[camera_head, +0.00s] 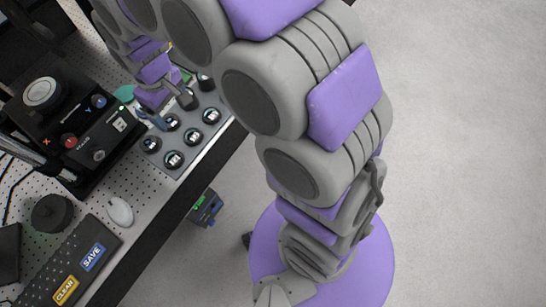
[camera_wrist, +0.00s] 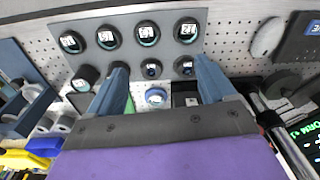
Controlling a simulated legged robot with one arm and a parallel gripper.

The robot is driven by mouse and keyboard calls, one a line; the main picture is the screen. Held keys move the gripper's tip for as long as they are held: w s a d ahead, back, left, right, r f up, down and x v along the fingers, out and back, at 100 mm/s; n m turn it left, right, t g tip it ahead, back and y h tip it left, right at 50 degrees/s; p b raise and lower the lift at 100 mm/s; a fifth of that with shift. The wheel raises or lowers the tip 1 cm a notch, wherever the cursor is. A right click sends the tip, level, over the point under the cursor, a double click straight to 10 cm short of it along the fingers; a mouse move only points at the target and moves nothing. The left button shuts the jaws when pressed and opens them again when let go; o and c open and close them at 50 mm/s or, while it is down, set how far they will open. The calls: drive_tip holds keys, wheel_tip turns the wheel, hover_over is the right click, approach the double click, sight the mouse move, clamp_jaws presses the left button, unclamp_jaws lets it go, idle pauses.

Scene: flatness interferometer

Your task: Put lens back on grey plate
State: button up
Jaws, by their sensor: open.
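The grey plate (camera_wrist: 128,55) spans the top of the wrist view, with several dark round lens holders on it, some showing white labels. It also shows in the head view (camera_head: 184,170) at the bench edge, partly behind my arm. My gripper (camera_wrist: 160,64) is open, its two blue fingers apart over the plate's near side. In the head view my gripper (camera_head: 170,109) is over the plate's far end. A small blue-rimmed round piece (camera_wrist: 156,96) shows between the fingers, apart from them; I cannot tell whether it is the lens. No lens is in my grip.
A black instrument with knobs (camera_head: 100,135) stands left of the plate. A mouse (camera_head: 119,210), a black knob (camera_head: 52,214) and a keypad (camera_head: 75,265) lie nearer on the perforated bench. A blue rack (camera_wrist: 28,110) is at left in the wrist view.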

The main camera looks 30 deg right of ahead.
drive_tip(key=s+d+r+m+g, duration=0.1)
drive_tip(key=s+d+r+m, duration=0.1)
drive_tip(key=s+d, duration=0.7)
drive_tip(key=s+d+r+m+g, duration=0.1)
drive_tip(key=s+d+m, duration=0.4)
drive_tip(key=s+d, duration=0.5)
drive_tip(key=s+r, duration=0.1)
drive_tip(key=s, duration=0.7)
drive_tip(key=shift+r+m+h, duration=0.3)
